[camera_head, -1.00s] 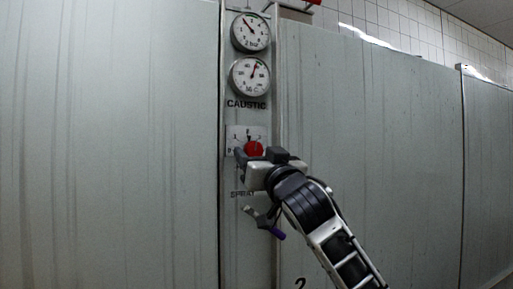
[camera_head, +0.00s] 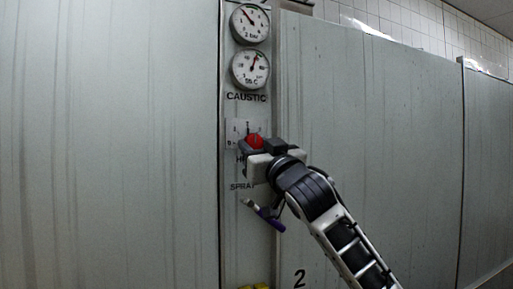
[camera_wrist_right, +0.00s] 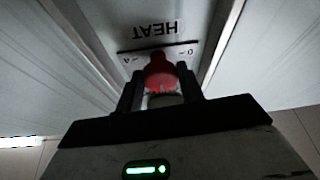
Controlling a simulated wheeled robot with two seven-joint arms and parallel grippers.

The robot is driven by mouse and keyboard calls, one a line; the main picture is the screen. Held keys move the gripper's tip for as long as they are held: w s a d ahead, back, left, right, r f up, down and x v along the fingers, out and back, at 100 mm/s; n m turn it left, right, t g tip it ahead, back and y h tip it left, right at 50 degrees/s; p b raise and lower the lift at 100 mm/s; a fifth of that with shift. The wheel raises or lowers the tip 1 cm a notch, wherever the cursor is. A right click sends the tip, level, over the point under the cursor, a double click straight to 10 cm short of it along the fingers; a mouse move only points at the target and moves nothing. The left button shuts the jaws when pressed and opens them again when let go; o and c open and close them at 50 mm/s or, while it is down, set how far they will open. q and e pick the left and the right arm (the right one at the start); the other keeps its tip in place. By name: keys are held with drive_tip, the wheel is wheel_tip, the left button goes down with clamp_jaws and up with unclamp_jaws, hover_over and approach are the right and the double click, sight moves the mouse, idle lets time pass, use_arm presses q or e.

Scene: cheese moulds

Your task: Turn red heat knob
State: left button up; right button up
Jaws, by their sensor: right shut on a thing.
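The red heat knob (camera_head: 255,141) sits on a small white dial plate (camera_head: 235,128) on the narrow grey control column. My right gripper (camera_head: 257,146) comes in from the lower right and is shut on the knob. In the right wrist view the red knob (camera_wrist_right: 159,72) lies between the two dark fingers of my right gripper (camera_wrist_right: 160,88), below the upside-down word HEAT. The gripper hides part of the dial plate and its markings in the head view. My left gripper does not show.
Two round gauges, the upper (camera_head: 250,23) and the lower (camera_head: 250,68), are above the knob. A lever with a purple grip (camera_head: 268,219) is below my right gripper, under the SPRAY label. Large flat grey panels (camera_head: 110,150) flank the column. Something yellow (camera_head: 255,286) shows at the bottom edge.

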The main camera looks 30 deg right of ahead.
drive_tip(key=o, duration=1)
drive_tip(key=shift+s+f, duration=0.1)
drive_tip(key=shift+s+f, duration=0.15)
drive_tip(key=shift+s, duration=0.1)
use_arm(q)
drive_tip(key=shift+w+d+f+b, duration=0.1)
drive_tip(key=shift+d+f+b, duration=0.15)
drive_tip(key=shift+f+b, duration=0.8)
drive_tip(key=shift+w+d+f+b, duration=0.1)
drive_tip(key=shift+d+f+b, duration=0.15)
drive_tip(key=shift+b, duration=1.55)
use_arm(e)
drive_tip(key=shift+v, duration=7.6)
